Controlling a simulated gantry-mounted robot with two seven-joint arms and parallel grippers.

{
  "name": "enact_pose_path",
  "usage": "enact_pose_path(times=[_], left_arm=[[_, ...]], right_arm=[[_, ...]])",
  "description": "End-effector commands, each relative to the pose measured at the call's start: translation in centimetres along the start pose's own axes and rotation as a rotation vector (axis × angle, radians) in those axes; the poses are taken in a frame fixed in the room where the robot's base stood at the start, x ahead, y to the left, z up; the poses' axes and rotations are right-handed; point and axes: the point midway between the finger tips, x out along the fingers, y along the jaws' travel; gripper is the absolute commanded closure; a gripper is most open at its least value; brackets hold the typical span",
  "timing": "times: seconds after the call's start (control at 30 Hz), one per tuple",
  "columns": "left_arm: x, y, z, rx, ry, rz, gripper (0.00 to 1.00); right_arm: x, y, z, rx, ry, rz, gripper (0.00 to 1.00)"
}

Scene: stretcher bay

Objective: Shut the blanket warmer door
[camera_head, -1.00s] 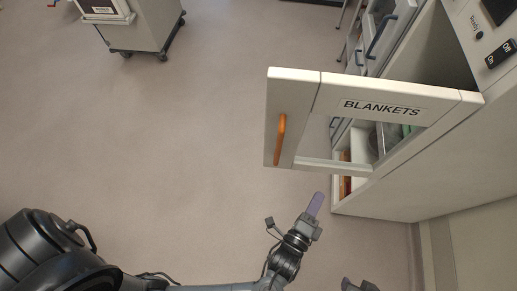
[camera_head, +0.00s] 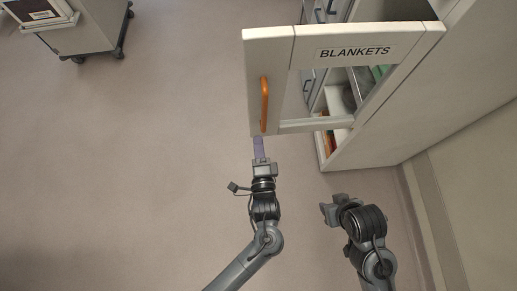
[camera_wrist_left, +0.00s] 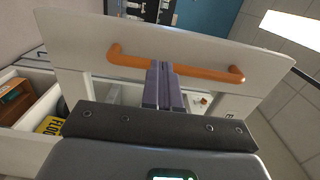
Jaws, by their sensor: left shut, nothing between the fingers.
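The blanket warmer door (camera_head: 267,48) stands open, swung out from the white cabinet (camera_head: 470,75). It has a clear window, a BLANKETS label (camera_head: 355,52) and an orange handle (camera_head: 264,104) near its free edge. My left gripper (camera_head: 259,148) is shut and empty, its purple fingertips at the door's lower edge just below the handle. In the left wrist view, the shut fingers (camera_wrist_left: 164,85) overlap the middle of the orange handle (camera_wrist_left: 205,73) and point at the door (camera_wrist_left: 90,38); I cannot tell if they touch it. My right gripper (camera_head: 328,213) is below the cabinet, its jaws unclear.
Open shelves with books (camera_head: 328,143) show under the door at the cabinet. A wheeled cart (camera_head: 92,30) stands at the upper left. A wall is at the right. The floor left of the door is clear.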

Motion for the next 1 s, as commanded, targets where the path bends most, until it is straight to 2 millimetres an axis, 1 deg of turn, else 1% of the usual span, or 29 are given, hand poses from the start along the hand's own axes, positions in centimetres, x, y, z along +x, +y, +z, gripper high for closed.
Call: enact_pose_path(times=[0.03,0.2,0.4,0.5,0.7,1.0], left_arm=[[1.1,0.0,0.0,0.0,0.0,-0.004,1.0],[4.2,-0.1,-0.1,0.0,0.0,-0.003,1.0],[7.1,0.0,0.0,-0.001,0.0,-0.001,1.0],[8.1,0.0,-0.1,0.0,0.002,-0.001,1.0],[9.0,0.0,0.0,-0.001,0.001,0.0,1.0],[9.1,0.0,0.0,-0.001,0.001,0.0,1.0]], right_arm=[[0.2,0.0,0.0,0.0,0.0,0.0,0.57],[0.4,0.0,0.1,0.0,0.0,0.0,0.57],[0.7,0.0,0.2,0.0,0.001,0.001,0.57],[0.7,0.0,0.2,0.0,0.001,0.001,0.57],[0.8,0.0,0.2,-0.001,0.001,0.001,0.57],[0.8,0.1,0.2,-0.002,0.001,0.002,0.57]])
